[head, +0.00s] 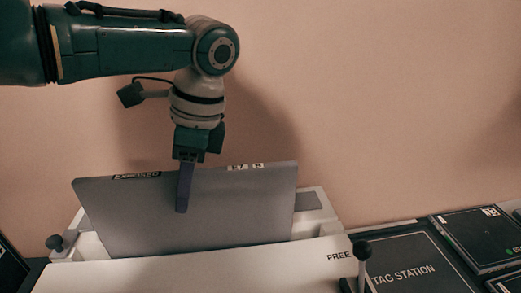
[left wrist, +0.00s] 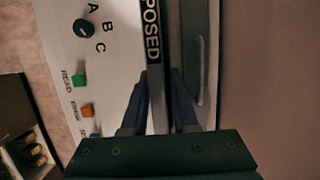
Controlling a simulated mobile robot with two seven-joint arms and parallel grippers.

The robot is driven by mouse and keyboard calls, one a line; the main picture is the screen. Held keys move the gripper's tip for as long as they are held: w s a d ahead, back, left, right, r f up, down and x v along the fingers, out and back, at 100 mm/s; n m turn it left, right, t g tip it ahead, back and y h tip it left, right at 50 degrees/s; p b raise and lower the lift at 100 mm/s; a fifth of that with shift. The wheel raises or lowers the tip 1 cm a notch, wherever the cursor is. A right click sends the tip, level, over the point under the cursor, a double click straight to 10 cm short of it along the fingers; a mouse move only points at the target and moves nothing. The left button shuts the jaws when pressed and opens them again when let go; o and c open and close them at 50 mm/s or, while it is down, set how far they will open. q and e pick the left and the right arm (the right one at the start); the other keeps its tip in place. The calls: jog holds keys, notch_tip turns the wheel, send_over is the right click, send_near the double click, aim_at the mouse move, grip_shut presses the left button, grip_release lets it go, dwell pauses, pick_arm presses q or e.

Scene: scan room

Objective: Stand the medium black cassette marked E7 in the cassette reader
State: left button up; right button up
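The medium cassette (head: 235,215), a dark grey plate, stands upright in the cassette reader (head: 200,272). Its top edge has a label that seems to read E7 and another at the left. Its lower part is hidden behind the reader's white front, and its top edge runs about parallel to that front. My left gripper (head: 184,192) comes down over the top edge, left of its middle. In the left wrist view the fingers (left wrist: 160,85) sit close on both sides of the cassette's edge (left wrist: 152,50), which is marked "...POSED". My right gripper is not in view.
A knob (left wrist: 84,28) and buttons show in the left wrist view.

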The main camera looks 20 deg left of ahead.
pick_arm(q)
jog(key=o, duration=0.4)
jog(key=shift+c, duration=0.2)
jog(key=shift+f, duration=0.1)
jog(key=v, duration=1)
jog(key=shift+b, duration=0.35)
notch_tip(320, 180, up, 6)
jog(key=p, duration=0.8)
